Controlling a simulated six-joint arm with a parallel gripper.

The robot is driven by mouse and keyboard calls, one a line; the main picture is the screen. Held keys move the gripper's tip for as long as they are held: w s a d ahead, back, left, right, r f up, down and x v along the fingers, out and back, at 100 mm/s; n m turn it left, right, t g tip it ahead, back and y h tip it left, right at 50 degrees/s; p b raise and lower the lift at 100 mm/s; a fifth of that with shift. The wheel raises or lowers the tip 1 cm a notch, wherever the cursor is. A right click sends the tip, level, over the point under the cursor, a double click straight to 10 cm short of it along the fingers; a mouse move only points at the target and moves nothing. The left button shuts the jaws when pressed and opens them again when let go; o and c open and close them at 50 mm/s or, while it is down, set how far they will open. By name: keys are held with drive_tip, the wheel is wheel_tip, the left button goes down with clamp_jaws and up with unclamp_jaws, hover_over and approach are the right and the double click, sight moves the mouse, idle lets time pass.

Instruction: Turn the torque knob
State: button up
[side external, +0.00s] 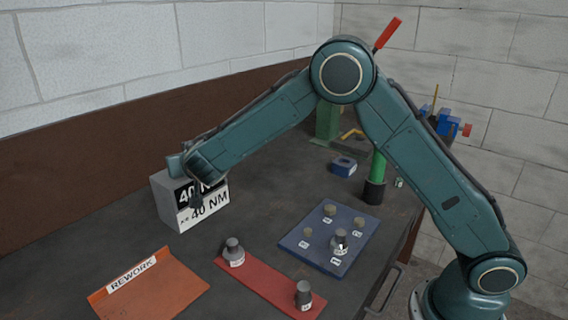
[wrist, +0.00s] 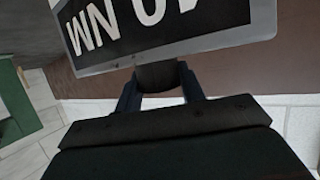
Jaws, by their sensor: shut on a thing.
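The torque box (side external: 167,204) is a grey block with "40 NM" on a black display and "40 NM" again on a white label below it. It stands at the left of the bench in the side view. My gripper (side external: 196,198) is in front of its face and covers part of the lettering. In the wrist view my gripper (wrist: 160,88) has one finger on each side of the dark torque knob (wrist: 157,73) and is shut on it. The display plate (wrist: 215,35) appears upside down just above. The knob is hidden behind my gripper in the side view.
An orange REWORK tray (side external: 155,285) lies front left. A red strip (side external: 268,286) carries two dark parts. A blue plate (side external: 310,255) holds several small parts. A blue block (side external: 343,166) and a green cylinder (side external: 377,168) stand further back. Bench near the box's front is clear.

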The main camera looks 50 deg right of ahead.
drive_tip(key=shift+m+g+h, duration=0.3)
drive_tip(key=shift+m+h, duration=0.3)
drive_tip(key=shift+h, duration=0.1)
drive_tip(key=o, duration=1)
drive_tip(key=shift+s+a+r, duration=0.1)
drive_tip(key=v, duration=1.3)
drive_tip(key=shift+s+a, duration=0.15)
drive_tip(key=shift+a, duration=0.1)
drive_tip(key=shift+d+r, duration=0.1)
drive_tip(key=shift+d, duration=0.05)
